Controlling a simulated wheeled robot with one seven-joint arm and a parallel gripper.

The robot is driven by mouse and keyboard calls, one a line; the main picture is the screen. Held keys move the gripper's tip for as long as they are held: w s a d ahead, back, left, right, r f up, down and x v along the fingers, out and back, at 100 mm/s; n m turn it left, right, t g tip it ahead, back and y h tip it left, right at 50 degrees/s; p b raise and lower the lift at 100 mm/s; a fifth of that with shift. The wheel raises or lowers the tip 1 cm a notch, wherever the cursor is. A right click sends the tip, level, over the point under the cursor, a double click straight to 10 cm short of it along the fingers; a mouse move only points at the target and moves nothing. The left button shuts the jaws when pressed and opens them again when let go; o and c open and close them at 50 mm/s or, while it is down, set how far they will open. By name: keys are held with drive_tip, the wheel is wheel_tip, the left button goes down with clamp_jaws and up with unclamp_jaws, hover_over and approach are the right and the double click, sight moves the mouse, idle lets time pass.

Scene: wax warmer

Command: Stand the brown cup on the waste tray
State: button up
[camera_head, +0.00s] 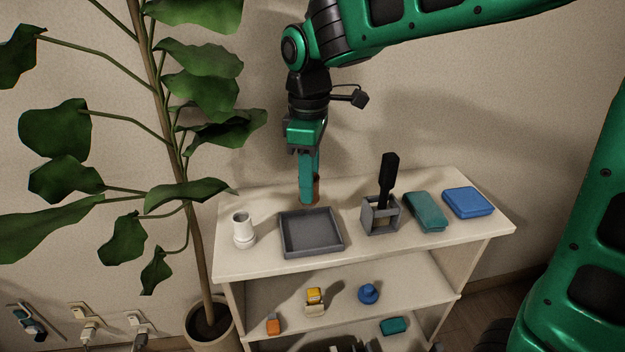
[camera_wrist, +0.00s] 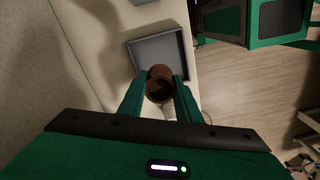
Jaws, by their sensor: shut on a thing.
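The brown cup (camera_wrist: 159,84) is between the fingers of my gripper (camera_wrist: 158,88) in the wrist view, its open mouth facing the camera. In the head view my gripper (camera_head: 309,192) points down and is shut on the brown cup (camera_head: 317,187), which is mostly hidden behind a finger. The grey square waste tray (camera_head: 283,240) lies on the shelf top, just in front of the cup, and looks empty. It also shows in the wrist view (camera_wrist: 150,47), beyond the cup. I cannot tell whether the cup touches the shelf top.
A white cup-shaped piece (camera_head: 243,231) stands left of the tray. A grey holder with a black-handled tool (camera_head: 389,180), a teal pouch (camera_head: 426,211) and a blue box (camera_head: 468,202) are to its right. A leafy plant (camera_head: 165,110) stands left of the shelf.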

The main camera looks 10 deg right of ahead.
idle(0.3)
hover_over(310, 232)
drive_tip(key=shift+f, duration=3.65)
drive_tip(key=shift+f, duration=0.6)
drive_tip(key=o, duration=1.3)
drive_tip(key=shift+c, duration=0.2)
drive_tip(key=shift+r, duration=0.15)
drive_tip(key=shift+r, duration=3.9)
